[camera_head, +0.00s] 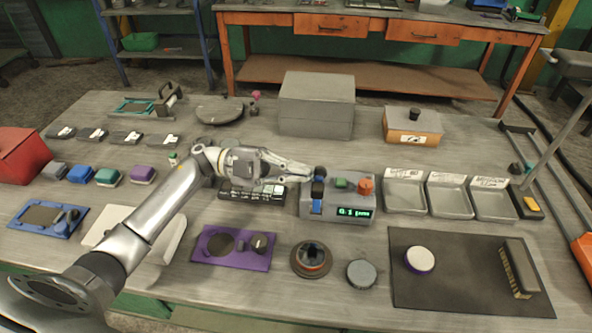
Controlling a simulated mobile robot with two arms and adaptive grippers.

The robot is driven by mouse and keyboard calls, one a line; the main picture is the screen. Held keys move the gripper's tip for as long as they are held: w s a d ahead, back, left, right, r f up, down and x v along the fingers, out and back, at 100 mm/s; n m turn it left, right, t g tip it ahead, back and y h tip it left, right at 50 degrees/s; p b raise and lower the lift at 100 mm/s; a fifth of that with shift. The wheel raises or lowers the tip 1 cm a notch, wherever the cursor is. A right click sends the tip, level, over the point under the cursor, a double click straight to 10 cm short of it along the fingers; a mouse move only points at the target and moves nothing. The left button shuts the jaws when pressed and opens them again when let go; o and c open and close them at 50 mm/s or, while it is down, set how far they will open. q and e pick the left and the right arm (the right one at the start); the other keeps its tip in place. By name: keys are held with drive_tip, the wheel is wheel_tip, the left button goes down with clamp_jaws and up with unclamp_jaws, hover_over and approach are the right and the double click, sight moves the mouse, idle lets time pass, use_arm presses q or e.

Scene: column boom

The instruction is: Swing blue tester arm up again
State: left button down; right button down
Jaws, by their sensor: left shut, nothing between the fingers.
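The tester (340,207) is a grey box with a lit green display, a green button and an orange knob on top. Its blue arm (318,190) is at the left side of the box, with a dark rounded end at the top of the picture and a blue end near the front. I cannot tell from this view how far it is raised. My left gripper (305,174) is shut and empty. Its fingertips are just left of the arm's dark far end; whether they touch it is unclear. My right gripper is not in view.
A black-and-white keyed strip (252,193) lies below my left gripper. A large grey box (316,105) stands behind the tester. Grey trays (448,203) are to its right. A round dial (311,259) and a purple plate (233,248) lie in front.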

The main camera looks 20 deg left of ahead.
use_arm(q)
drive_tip(key=w+n, duration=0.2)
drive_tip(key=w+a+n, duration=0.1)
drive_tip(key=n, duration=0.1)
drive_tip(key=shift+f+t+h, duration=0.3)
drive_tip(key=shift+f+t, duration=0.1)
drive_tip(key=shift+s, duration=0.1)
